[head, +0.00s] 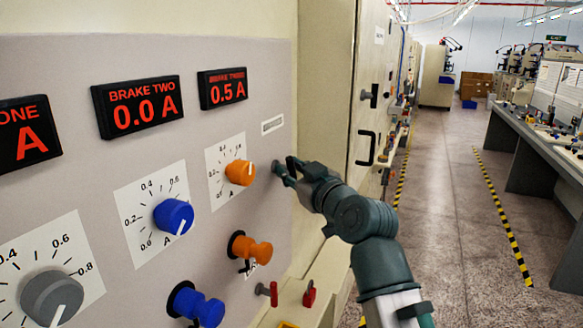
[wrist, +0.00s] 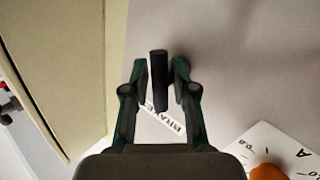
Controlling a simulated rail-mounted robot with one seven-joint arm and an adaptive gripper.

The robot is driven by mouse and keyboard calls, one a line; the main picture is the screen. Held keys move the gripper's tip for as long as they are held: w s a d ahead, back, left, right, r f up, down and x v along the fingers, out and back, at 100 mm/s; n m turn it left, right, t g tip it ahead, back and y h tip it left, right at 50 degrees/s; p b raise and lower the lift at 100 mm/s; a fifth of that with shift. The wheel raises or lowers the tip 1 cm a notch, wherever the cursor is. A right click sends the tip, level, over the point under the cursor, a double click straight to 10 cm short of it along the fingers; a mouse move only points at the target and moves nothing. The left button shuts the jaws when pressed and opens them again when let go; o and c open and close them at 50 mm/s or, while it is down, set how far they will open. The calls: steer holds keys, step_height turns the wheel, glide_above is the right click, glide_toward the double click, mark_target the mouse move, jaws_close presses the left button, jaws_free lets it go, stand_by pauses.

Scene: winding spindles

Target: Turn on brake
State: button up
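A dark cylindrical switch handle (wrist: 159,78) sticks out from the grey panel beside a white label (wrist: 163,121) reading "BRAKE" in the wrist view. My gripper (wrist: 160,82) has one finger on each side of the handle, with narrow gaps showing; it is open around it. In the head view my gripper (head: 287,172) is at the panel's right edge, right of the orange knob (head: 240,172), and partly hides the handle. The "0.5 A" display (head: 222,89) and "BRAKE TWO" display at 0.0 A (head: 137,106) are lit red.
A blue knob (head: 173,215) and a grey knob (head: 52,298) sit on dials to the left. Orange (head: 252,250) and blue (head: 199,306) terminals protrude below. A beige cabinet (head: 325,100) stands right of the panel. The aisle floor (head: 450,220) is clear.

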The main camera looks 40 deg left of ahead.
jaws_close()
steer(key=shift+r, duration=0.1)
